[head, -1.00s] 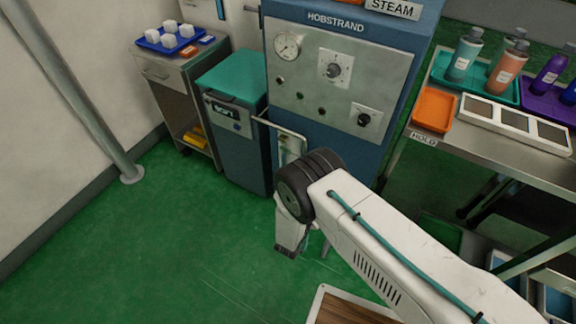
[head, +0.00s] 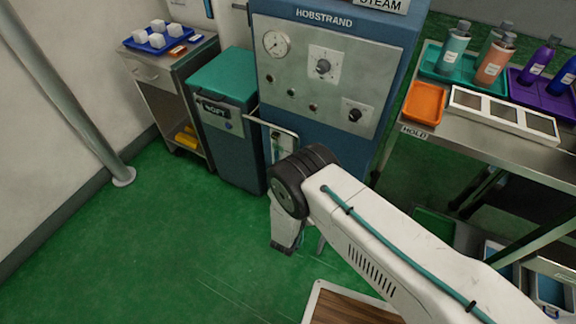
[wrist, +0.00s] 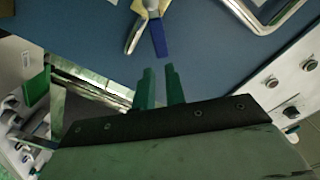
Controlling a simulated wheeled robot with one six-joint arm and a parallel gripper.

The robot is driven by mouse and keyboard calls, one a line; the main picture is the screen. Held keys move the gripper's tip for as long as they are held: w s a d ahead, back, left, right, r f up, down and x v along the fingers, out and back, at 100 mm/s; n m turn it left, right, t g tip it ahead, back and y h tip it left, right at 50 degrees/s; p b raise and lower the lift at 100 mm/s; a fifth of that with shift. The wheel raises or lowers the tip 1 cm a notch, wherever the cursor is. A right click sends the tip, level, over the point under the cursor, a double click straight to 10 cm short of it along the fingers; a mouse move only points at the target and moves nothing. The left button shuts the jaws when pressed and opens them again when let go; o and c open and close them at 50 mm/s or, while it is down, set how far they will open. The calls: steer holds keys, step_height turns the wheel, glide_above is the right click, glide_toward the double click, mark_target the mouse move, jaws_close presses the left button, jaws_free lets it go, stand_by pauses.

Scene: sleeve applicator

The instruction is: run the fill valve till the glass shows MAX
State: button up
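In the wrist view, a blue lever (wrist: 158,38) sticks out beside a cream and brass-coloured fitting (wrist: 146,12) on the blue cabinet; it looks like the fill valve, but no label is readable. My gripper (wrist: 161,88) has two green fingers with a gap between them, empty, pointing at the lever and apart from it. In the head view, a pale framed fitting (head: 283,140) on the cabinet front is partly hidden by my arm; it may hold the glass. No level or MAX mark can be read.
The blue HOBSTRAND cabinet (head: 263,85) has a gauge (head: 276,43) and knobs. A teal-lidded bin (head: 222,110) and a drawer cart (head: 160,75) stand left. A steel bench (head: 480,142) with trays and bottles stands right. Green floor is open at left.

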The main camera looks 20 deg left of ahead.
steer(key=d+f+g, duration=0.1)
steer(key=w+d+f+h, duration=0.1)
steer(key=w+d+f+m+g, duration=0.1)
steer(key=d, duration=0.1)
steer(key=shift+w+d+f+g+h, duration=0.1)
steer(key=shift+w+f+g+h, duration=0.05)
steer(key=shift+w+g+h, duration=0.15)
jaws_close()
steer(key=s+d+f+m+g+y, duration=0.2)
steer(key=d+f+m+g+y, duration=0.25)
steer(key=d+f+g, duration=0.8)
steer(key=w+a+r+m+g+y, duration=0.1)
steer(key=w+r+m+y, duration=0.15)
steer(key=r+y, duration=0.4)
steer(key=w+a+r+m+y, duration=0.1)
steer(key=w+a+r+y, duration=0.2)
steer(key=r, duration=0.6)
steer(key=w+a+f+y, duration=0.1)
steer(key=a, duration=0.9)
steer(key=shift+w+f+y, duration=0.2)
steer(key=shift+f+y, duration=0.1)
steer(key=shift+f, duration=0.05)
steer(key=shift+w+d, duration=0.1)
steer(key=shift+d, duration=0.05)
